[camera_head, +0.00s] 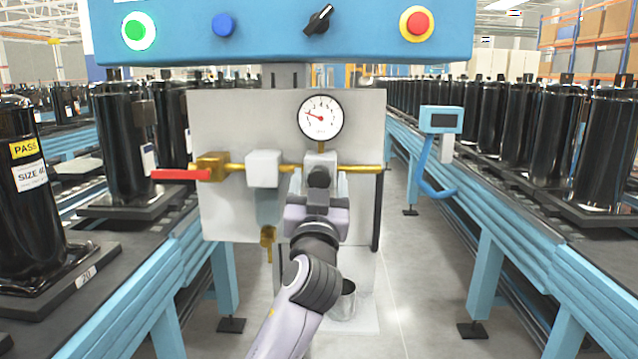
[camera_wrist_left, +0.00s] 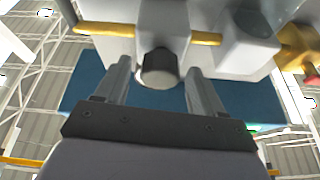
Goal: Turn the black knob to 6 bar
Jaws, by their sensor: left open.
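The black knob (camera_head: 319,177) sits on the front of a light grey regulator block (camera_head: 321,158) on the brass pipe. A round white gauge (camera_head: 321,118) stands above it; its red needle points left and slightly up, and its numbers are too small to read. My left gripper (camera_head: 319,188) is open in front of the block, a finger to each side of the knob. In the left wrist view, the knob (camera_wrist_left: 159,67) shows between the two fingers of the gripper (camera_wrist_left: 158,74), with gaps on both sides. My right gripper is not in view.
A blue panel (camera_head: 260,45) with buttons and a black selector switch (camera_head: 318,20) hangs above. A red lever (camera_head: 180,175) and a grey block (camera_head: 264,168) lie left along the pipe. Conveyors with black compressors (camera_head: 123,145) flank both sides. A metal bucket (camera_head: 345,303) stands below.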

